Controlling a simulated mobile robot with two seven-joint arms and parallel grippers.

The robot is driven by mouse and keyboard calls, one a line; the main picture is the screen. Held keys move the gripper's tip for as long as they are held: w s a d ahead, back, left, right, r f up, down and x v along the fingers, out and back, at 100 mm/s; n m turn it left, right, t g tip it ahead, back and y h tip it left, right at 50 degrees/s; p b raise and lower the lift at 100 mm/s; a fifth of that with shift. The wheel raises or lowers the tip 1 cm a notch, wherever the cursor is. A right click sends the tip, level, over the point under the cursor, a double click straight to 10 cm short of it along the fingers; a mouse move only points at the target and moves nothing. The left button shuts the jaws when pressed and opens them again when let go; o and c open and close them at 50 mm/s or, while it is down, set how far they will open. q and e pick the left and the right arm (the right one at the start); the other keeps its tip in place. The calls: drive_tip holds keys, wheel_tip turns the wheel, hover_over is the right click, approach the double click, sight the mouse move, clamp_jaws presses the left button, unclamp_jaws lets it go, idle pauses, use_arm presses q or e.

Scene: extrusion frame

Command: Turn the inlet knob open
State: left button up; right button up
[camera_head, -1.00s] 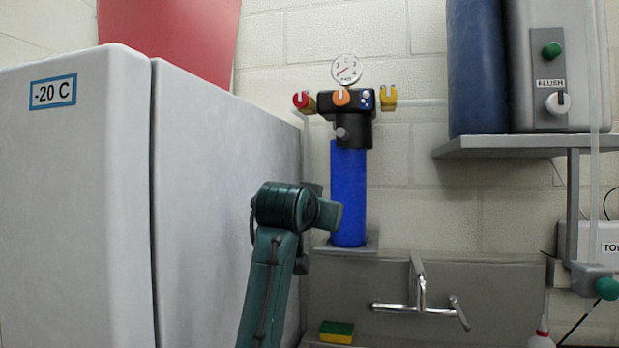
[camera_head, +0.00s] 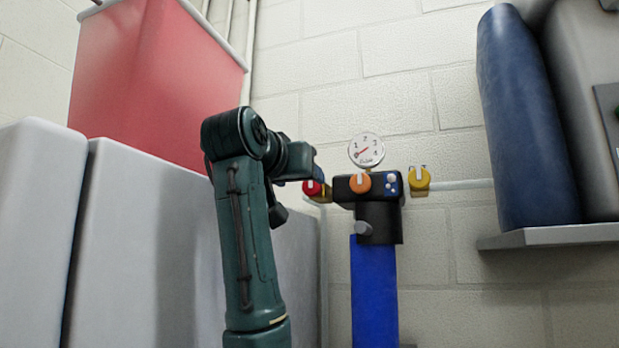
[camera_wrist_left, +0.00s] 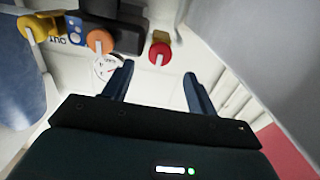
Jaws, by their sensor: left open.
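The blue filter housing (camera_head: 374,290) has a black head (camera_head: 380,218) with a red knob (camera_head: 312,188), an orange knob (camera_head: 360,183) and a yellow knob (camera_head: 420,180). The yellow knob (camera_wrist_left: 38,28) is beside lettering that looks like OUT; no inlet label is readable. The red knob (camera_wrist_left: 159,54), at the opposite end, has a white pointer stripe. My left gripper (camera_wrist_left: 159,72) is open and empty, facing the red knob, which appears just beyond and between its fingertips. In the head view my left wrist partly covers the red knob. My right gripper is out of view.
A round gauge (camera_head: 366,150) stands above the orange knob. A grey freezer (camera_head: 140,250) and a red bin (camera_head: 165,80) are at the left. A blue cylinder (camera_head: 525,120) stands on a shelf (camera_head: 550,236) at the right.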

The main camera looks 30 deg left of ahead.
sight(311, 187)
use_arm(q)
drive_tip(key=p+x, duration=0.2)
drive_tip(key=x, duration=0.4)
drive_tip(key=shift+w+a, duration=0.15)
drive_tip(key=shift+w, duration=0.2)
drive_tip(key=c, duration=1)
